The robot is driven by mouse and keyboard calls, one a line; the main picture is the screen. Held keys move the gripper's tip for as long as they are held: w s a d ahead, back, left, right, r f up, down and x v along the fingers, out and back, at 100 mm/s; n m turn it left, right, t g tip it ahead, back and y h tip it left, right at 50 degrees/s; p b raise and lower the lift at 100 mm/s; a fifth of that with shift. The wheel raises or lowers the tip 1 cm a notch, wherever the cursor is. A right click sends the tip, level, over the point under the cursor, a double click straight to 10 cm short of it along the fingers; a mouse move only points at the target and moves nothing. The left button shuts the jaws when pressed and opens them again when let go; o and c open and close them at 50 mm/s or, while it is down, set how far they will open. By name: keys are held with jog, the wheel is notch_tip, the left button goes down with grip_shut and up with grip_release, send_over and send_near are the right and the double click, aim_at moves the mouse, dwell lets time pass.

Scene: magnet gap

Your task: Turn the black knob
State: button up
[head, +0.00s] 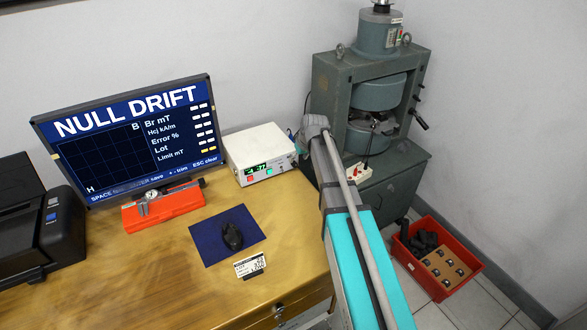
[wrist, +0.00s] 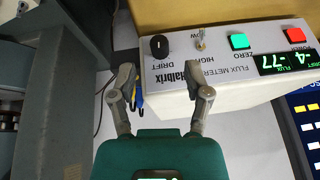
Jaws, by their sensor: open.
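The black knob (wrist: 159,47) sits on the front panel of the white flux meter (wrist: 178,82), which appears upside down in the wrist view. The knob has a pale mark and the label DRIFT beside it. My gripper (wrist: 165,88) is open, with its fingers spread in front of the meter. Nothing is between the fingertips but part of the meter's casing; the knob lies beyond them in the picture, and contact cannot be told. In the head view the meter (head: 262,146) stands on the bench, and my arm reaches up at its right. My fingers are not clear there.
Beside the knob are a toggle switch (wrist: 201,42), a green button (wrist: 240,41) and a red button (wrist: 296,35). A monitor (head: 130,140) stands left of the meter. A grey magnet machine (head: 372,105) stands close on the right. A red crate (head: 440,275) is on the floor.

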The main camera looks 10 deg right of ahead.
aim_at(295, 164)
jog(key=shift+b+x, duration=1.7)
jog(key=shift+x, duration=0.45)
grip_shut()
jog(key=shift+a, duration=0.55)
jog(key=shift+d, duration=0.4)
